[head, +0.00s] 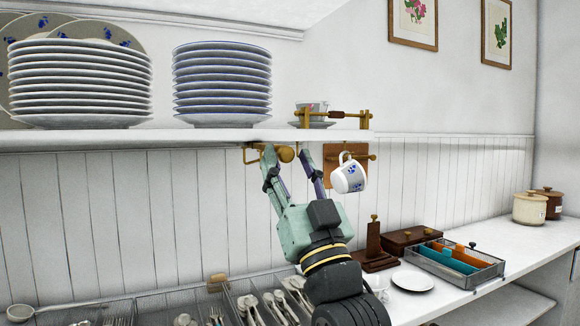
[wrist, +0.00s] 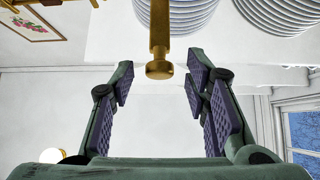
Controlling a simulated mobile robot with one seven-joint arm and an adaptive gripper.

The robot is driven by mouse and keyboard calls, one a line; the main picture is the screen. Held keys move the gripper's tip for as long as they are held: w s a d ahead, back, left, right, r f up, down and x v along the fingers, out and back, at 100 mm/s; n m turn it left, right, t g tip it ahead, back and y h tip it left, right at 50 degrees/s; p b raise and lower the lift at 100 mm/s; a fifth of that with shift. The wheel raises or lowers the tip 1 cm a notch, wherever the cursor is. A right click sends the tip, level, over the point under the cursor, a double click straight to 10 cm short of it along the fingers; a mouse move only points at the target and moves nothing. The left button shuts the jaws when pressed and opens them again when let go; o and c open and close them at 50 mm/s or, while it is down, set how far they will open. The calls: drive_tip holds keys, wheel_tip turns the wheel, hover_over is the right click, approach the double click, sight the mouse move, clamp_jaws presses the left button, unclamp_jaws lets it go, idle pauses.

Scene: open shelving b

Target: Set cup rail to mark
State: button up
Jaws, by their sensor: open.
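A brass rod with a rounded knob (head: 286,154) sticks out under the shelf; it also shows in the wrist view (wrist: 159,68). I take it to be part of the cup rail, but cannot be sure. My gripper (head: 287,160) is open just below the shelf. Its fingers stand on either side of the knob in the wrist view (wrist: 160,82), with gaps on both sides. A white cup with blue flowers (head: 348,177) hangs tilted from brass fittings on a wooden block (head: 333,168), right of my gripper. I cannot make out a mark.
The shelf (head: 200,136) carries plate stacks (head: 222,78) and a small brass-and-wood rail (head: 336,114) before a cup and saucer. Below are cutlery trays (head: 262,295), a wooden stand (head: 374,245), a saucer (head: 413,281) and a wire file tray (head: 455,265). Wall space right of the hanging cup is free.

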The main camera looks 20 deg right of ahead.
drive_tip(key=v, duration=1.2)
idle(0.3)
